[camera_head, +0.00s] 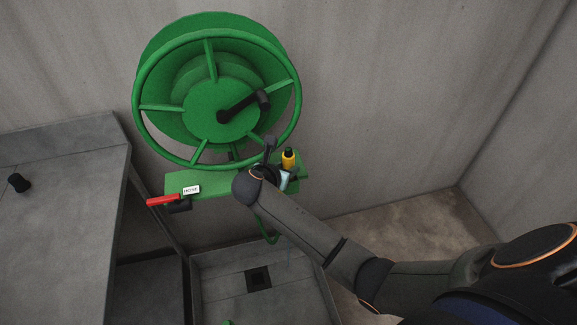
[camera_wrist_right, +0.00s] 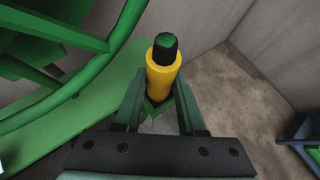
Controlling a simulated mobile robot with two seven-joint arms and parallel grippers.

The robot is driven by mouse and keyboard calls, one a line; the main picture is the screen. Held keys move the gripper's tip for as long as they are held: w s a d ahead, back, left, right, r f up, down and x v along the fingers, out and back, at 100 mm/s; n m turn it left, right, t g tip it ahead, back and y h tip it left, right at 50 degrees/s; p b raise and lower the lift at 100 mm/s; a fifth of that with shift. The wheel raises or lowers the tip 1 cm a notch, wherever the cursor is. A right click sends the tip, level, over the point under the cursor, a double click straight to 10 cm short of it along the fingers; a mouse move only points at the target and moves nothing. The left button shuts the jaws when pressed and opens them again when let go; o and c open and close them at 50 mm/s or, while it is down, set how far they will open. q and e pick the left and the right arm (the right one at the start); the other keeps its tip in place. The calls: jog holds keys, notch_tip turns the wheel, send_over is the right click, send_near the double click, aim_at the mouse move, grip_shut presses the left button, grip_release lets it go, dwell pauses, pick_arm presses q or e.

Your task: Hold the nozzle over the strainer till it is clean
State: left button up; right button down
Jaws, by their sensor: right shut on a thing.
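The yellow nozzle (camera_head: 289,160) with a black collar stands about upright at the right end of a green plate (camera_head: 215,181) below the hose reel. My right gripper (camera_head: 286,179) is at its lower part, partly hidden by my arm. In the right wrist view, the nozzle (camera_wrist_right: 161,80) shows a green end inside its black collar and sits between the fingers of my right gripper (camera_wrist_right: 159,103), which is shut on it. I cannot make out the strainer for certain; a small green thing (camera_head: 228,322) shows at the bottom edge of the head view. My left gripper is out of view.
The green reel (camera_head: 165,80) with a black crank (camera_head: 243,106) is above the plate. A red lever (camera_head: 162,200) sits by a "HOSE" label. A grey basin with a dark square drain (camera_head: 259,279) lies below. A grey counter (camera_head: 65,210) with a black knob is left.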

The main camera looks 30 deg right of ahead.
jog(key=shift+r, duration=0.15)
jog(key=shift+r, duration=5.1)
